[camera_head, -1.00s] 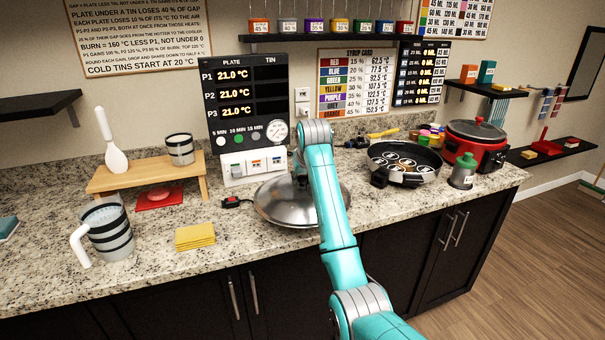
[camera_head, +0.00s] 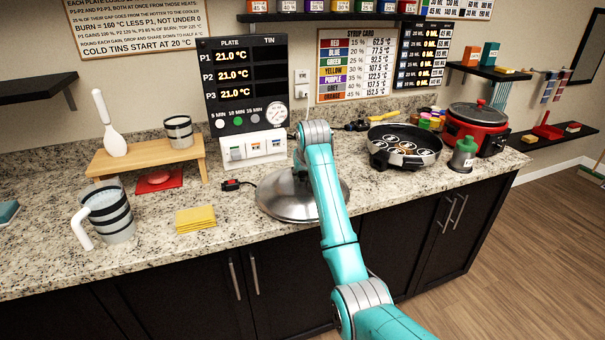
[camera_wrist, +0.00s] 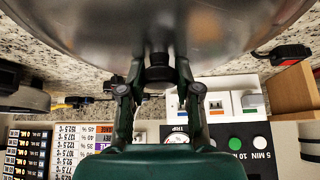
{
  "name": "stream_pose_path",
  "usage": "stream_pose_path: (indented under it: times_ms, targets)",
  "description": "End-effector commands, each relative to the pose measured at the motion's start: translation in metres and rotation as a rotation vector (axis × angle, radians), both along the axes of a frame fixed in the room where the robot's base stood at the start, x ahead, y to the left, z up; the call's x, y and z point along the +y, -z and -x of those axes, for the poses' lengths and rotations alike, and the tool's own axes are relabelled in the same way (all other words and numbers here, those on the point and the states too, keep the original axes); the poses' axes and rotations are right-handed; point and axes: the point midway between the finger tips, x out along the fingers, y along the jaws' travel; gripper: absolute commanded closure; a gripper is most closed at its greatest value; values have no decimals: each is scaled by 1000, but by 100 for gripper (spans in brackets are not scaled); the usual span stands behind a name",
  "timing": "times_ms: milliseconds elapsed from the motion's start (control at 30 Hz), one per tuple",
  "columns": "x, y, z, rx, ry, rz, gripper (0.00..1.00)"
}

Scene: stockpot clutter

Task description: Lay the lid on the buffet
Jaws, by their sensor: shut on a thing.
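The lid (camera_head: 278,197) is a wide, shiny metal dome. It is low over or on the counter in the head view, partly hidden behind my arm; I cannot tell whether its rim touches the counter. In the wrist view the lid (camera_wrist: 100,22) fills the top, with its black knob (camera_wrist: 158,73) between my fingers. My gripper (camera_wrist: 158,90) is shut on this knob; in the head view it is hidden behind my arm. The buffet seems to be the long speckled counter (camera_head: 150,262) with dark cabinet doors; nothing in view is labelled so.
Left of the lid are yellow sheets (camera_head: 196,219), a striped jug (camera_head: 110,217) and a small wooden stand (camera_head: 150,157). Behind it is a white switch box (camera_head: 252,146). The front-left counter is fairly clear.

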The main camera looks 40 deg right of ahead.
Motion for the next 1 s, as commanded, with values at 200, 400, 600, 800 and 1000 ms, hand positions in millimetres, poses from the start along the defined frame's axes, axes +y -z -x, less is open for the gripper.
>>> stream_pose_path:
  times_ms: [200, 400, 600, 800, 1000]
  targets:
    - [0, 0, 0, -2, 0, 1, 100]
    - [0, 4, 0, -2, 0, 1, 100]
    - [0, 7, 0, -1, 0, 0, 100]
    - [0, 10, 0, -1, 0, 0, 100]
    - [0, 11, 0, -1, 0, 0, 38]
